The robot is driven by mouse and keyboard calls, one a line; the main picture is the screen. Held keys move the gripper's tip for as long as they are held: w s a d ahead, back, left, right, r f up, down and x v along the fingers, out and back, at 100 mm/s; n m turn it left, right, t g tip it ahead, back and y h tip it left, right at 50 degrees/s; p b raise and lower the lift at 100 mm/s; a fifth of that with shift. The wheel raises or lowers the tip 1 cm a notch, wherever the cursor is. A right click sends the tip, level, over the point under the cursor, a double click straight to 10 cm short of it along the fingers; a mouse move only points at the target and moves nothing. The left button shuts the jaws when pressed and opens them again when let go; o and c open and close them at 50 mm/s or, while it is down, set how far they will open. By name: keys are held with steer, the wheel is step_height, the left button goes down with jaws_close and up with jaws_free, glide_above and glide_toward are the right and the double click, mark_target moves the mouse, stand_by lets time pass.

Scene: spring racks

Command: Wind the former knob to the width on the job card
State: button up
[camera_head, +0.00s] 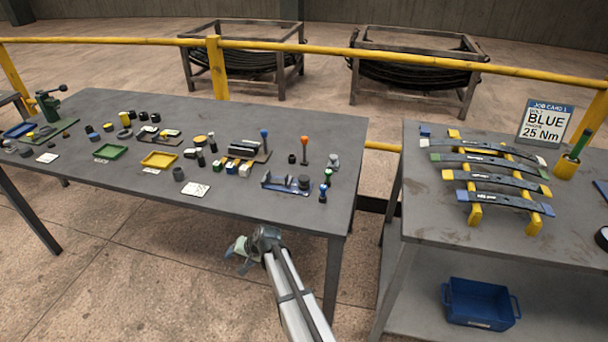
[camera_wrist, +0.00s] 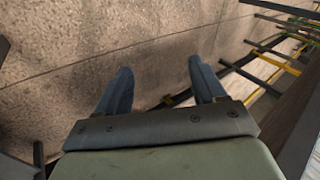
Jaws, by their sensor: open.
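The job card (camera_head: 545,122) stands at the back of the right table, with "JOB CARD 1", "BLUE" and "25 Nm" legible. Its smaller lines are too small to read. A blue fixture (camera_head: 272,185) with a dark round knob (camera_head: 304,182) sits near the front right of the left table. It may be the former, but I cannot tell for sure. My gripper (camera_head: 238,252) is in front of the left table's front edge, below its top and apart from the fixture. In the wrist view my gripper (camera_wrist: 160,75) has its fingers apart, with nothing between them.
The left table (camera_head: 90,188) carries many small parts, a green tray (camera_head: 110,152) and a yellow tray (camera_head: 159,160). Leaf springs (camera_head: 490,180) lie on yellow supports on the right table. A blue bin (camera_head: 480,303) is below. A yellow rail (camera_head: 300,47) runs behind.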

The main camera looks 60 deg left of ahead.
steer(key=s+a+r+n+h, duration=0.1)
steer(key=s+a+r+h, duration=0.35)
steer(key=s+r, duration=1.15)
step_height(320, 180, up, 18)
steer(key=m+t+h, duration=0.1)
steer(key=m+t, duration=0.3)
steer(key=m, duration=0.8)
glide_above(304, 177)
step_height(304, 177, down, 12)
steer(key=shift+d+f, duration=0.1)
steer(key=shift+f, duration=0.1)
steer(key=shift+c, duration=0.4)
